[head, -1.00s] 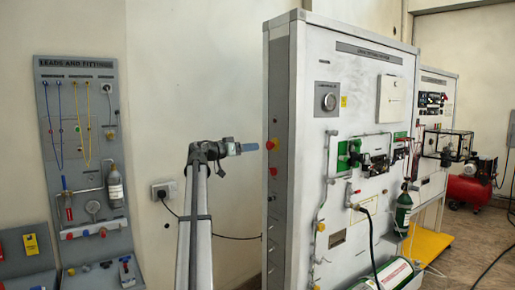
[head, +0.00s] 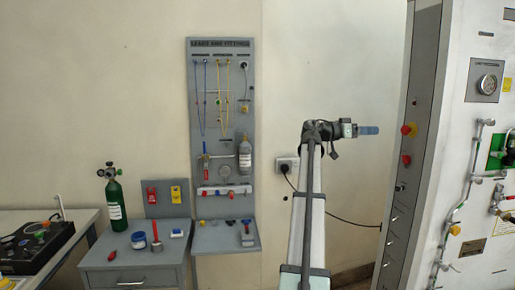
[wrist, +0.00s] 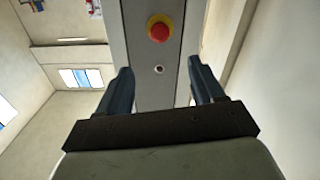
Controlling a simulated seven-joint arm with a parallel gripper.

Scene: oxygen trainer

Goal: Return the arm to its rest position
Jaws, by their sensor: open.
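My gripper (head: 368,130) is at the end of my raised arm, pointing right toward the narrow side of the grey cabinet (head: 411,200). In the wrist view its two dark fingers (wrist: 157,88) stand apart with nothing between them. The cabinet's side panel shows beyond the fingers, with a red emergency button (wrist: 159,28) on a yellow base and a small round fitting below it. A gap shows between gripper and cabinet in the head view.
A leads and fittings board (head: 222,140) hangs on the wall at left. A green cylinder (head: 115,200) stands on a grey cabinet with small tools. A wall socket (head: 287,165) with a black cable is behind my arm.

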